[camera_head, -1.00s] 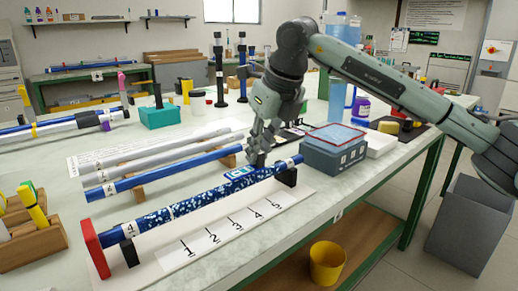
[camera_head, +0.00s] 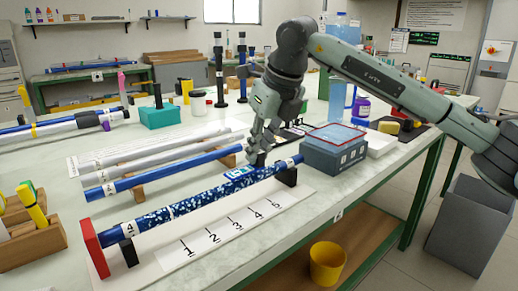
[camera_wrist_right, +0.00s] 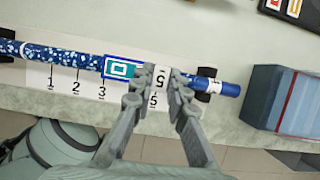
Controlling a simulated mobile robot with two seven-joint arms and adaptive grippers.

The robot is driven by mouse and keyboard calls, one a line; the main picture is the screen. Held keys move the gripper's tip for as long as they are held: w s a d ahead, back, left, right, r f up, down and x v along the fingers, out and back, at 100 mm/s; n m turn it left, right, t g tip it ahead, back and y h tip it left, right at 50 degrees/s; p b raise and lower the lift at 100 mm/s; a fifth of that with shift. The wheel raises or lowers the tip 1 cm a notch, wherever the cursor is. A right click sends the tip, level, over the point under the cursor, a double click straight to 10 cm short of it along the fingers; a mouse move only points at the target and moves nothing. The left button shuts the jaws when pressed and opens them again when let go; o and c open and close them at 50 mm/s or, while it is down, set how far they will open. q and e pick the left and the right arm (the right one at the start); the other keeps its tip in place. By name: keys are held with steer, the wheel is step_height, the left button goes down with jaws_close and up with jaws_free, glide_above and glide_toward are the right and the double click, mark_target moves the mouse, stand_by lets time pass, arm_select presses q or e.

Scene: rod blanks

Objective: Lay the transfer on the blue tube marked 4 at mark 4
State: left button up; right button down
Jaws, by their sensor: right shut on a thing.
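The blue tube marked 4 (camera_head: 195,202), with a white-speckled pattern, lies along the front board, its 4 label at the left end. It also shows in the right wrist view (camera_wrist_right: 70,57). The transfer (camera_wrist_right: 122,68), a teal and blue piece with a white square, is at the tube's upper side; it also shows in the head view (camera_head: 240,171). My right gripper (camera_wrist_right: 168,76) is shut on its right end, where a white part shows. Mark 4 (camera_head: 259,214) is on the strip; in the wrist view a finger hides it, and the transfer shows between marks 3 and 5. Contact along its length is unclear. My left gripper is not in view.
A red end block (camera_head: 94,248) and black supports (camera_head: 286,177) stand by the tube. A plain blue tube (camera_head: 150,178) and white tubes lie behind. A grey-blue box with a red rim (camera_head: 335,155) stands close right. A wooden holder (camera_head: 32,243) is at left.

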steer(key=shift+f+b, duration=0.6)
steer(key=shift+f, duration=0.05)
stand_by(1.5)
steer(key=shift+r, duration=0.1)
steer(key=shift+r+p, duration=2.05)
steer(key=shift+r, duration=1.4)
